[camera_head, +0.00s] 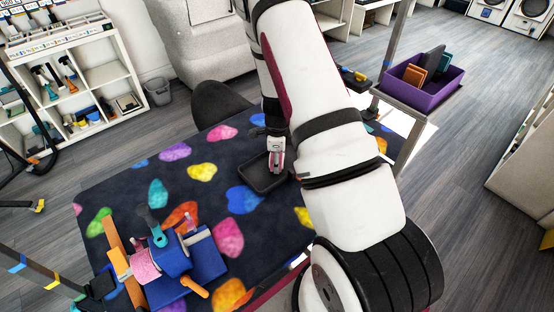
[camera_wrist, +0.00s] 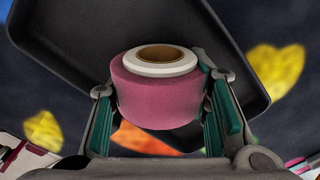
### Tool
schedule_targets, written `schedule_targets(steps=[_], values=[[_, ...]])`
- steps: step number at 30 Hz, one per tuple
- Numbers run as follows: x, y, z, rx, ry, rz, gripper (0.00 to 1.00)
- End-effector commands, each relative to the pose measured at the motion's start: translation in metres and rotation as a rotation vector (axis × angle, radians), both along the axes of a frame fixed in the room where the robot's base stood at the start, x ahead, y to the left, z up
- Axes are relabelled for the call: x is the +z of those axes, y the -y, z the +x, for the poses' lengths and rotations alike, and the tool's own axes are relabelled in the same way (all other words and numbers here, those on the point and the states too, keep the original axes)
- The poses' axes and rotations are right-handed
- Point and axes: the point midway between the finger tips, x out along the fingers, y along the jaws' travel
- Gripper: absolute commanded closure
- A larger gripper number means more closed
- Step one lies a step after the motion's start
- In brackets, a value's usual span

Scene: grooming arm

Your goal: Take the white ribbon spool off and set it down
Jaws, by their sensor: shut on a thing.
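A pink roll with a white disc and a brown core at one end, the spool (camera_wrist: 158,100), sits between the green-padded fingers of my gripper (camera_wrist: 165,88) in the wrist view. The fingers press on its two sides. I cannot tell whether the white disc and the pink roll are one piece. In the head view my gripper (camera_head: 277,160) points down at the black tray (camera_head: 262,187) on the patterned table. The tray also fills the back of the wrist view (camera_wrist: 62,50). I cannot tell whether the spool touches the tray floor.
A blue stand (camera_head: 205,258) with a pink roll (camera_head: 143,266), orange parts and a teal-handled tool (camera_head: 157,232) is at the table's front left. The dark mat with bright blobs (camera_head: 185,207) is bare between stand and tray. A dark chair (camera_head: 216,102) stands behind.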

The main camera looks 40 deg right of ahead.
Motion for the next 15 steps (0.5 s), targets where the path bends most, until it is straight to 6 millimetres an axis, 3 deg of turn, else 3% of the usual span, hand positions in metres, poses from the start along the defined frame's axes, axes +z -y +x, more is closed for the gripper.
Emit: schedule_targets(steps=[15], values=[[-0.0043, 0.0002, 0.0002, 0.0, 0.0, 0.0, 0.99]])
